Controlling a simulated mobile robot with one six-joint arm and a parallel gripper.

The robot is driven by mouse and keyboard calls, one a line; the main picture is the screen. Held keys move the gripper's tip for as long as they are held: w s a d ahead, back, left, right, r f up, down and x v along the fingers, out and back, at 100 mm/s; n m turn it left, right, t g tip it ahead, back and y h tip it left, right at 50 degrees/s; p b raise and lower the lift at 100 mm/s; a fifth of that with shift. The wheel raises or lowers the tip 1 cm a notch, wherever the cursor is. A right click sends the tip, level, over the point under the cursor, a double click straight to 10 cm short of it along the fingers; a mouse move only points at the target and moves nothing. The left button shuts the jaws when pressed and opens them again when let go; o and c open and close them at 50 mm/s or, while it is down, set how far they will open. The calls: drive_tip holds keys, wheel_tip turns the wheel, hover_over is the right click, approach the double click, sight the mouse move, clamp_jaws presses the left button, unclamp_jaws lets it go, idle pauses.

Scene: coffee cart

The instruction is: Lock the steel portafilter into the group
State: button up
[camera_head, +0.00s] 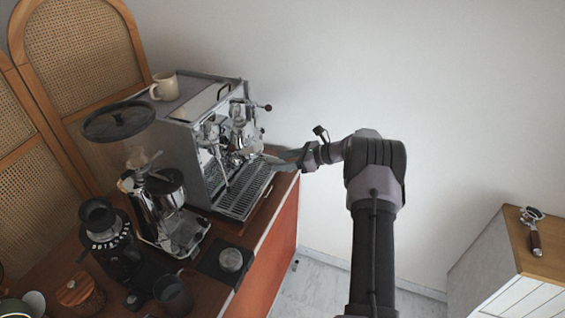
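The espresso machine (175,140) is a steel box at the back of the wooden counter. Its group (240,125) is on the front face, among shiny chrome parts above the drip tray (245,190). My gripper (271,161) reaches in from the right, with its fingers pointing left at the machine's front, just below the group and near the tray's far end. Whether the fingers hold anything is too small to tell. I cannot make out a portafilter in the group among the chrome. A portafilter with a steel head and brown handle (533,235) lies on the right cabinet, apart from my gripper.
A cream mug (164,86) stands on the machine. A grinder with a dark hopper (118,120), a black grinder (105,235), a wooden-lidded jar (80,292) and a tamper on a dark mat (230,260) crowd the counter. The right cabinet (520,255) stands apart across open floor.

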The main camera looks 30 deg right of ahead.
drive_tip(key=shift+f, duration=0.1)
drive_tip(key=v, duration=1.7)
drive_tip(key=shift+d+p, duration=0.2)
drive_tip(key=shift+p, duration=0.15)
drive_tip(key=shift+s, duration=0.15)
